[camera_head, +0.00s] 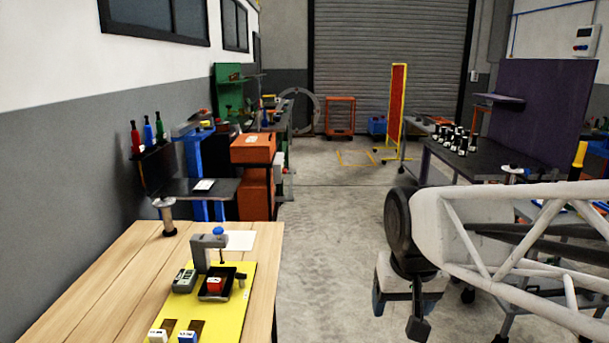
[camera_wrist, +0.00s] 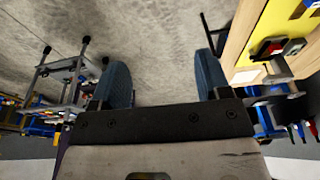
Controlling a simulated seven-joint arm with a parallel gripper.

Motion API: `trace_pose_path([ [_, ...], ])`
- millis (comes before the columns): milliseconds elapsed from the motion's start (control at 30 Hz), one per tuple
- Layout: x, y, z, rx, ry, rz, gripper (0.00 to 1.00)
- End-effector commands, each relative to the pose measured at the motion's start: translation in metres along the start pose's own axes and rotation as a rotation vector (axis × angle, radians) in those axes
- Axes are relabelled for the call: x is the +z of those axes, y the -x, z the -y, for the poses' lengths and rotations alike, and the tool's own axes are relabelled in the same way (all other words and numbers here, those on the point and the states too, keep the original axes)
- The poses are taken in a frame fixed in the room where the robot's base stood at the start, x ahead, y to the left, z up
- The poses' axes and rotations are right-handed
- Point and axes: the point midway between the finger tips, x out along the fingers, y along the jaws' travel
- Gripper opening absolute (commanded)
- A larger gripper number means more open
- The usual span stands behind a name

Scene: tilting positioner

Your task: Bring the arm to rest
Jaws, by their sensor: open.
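My gripper (camera_head: 397,305) hangs at the right in the head view, over the concrete floor and to the right of the wooden table (camera_head: 95,265). In the wrist view my gripper (camera_wrist: 167,80) shows two blue fingers spread wide apart, with only bare floor between them. It is open and empty. My arm reaches in from the right edge of the head view. On the table lies a yellow board (camera_head: 232,312) with a grey clamp fixture, a dark tray (camera_head: 214,297) holding a red block (camera_head: 215,285), and a grey box with buttons (camera_head: 184,281).
A white block (camera_head: 158,336) and a blue-and-white block (camera_head: 188,337) sit at the board's near edge. A dark shelf (camera_head: 195,190) stands behind the table. A dark bench (camera_head: 462,162) with several small bottles is at the back right. The floor aisle (camera_head: 330,230) is clear.

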Motion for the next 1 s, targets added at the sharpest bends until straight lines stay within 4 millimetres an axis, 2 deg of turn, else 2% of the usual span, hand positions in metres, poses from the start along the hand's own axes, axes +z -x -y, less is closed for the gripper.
trace_pose_path([
  [33,0.013,0.001,-0.005,0.002,-0.003,-0.007,0.70],
  [200,0.053,-0.001,-0.017,0.007,-0.002,-0.021,0.70],
  [400,0.084,-0.005,-0.025,0.013,-0.001,-0.033,0.70],
  [600,0.094,-0.007,-0.028,0.014,0.000,-0.035,0.70],
  [1000,0.094,-0.007,-0.028,0.014,0.000,-0.035,0.70],
])
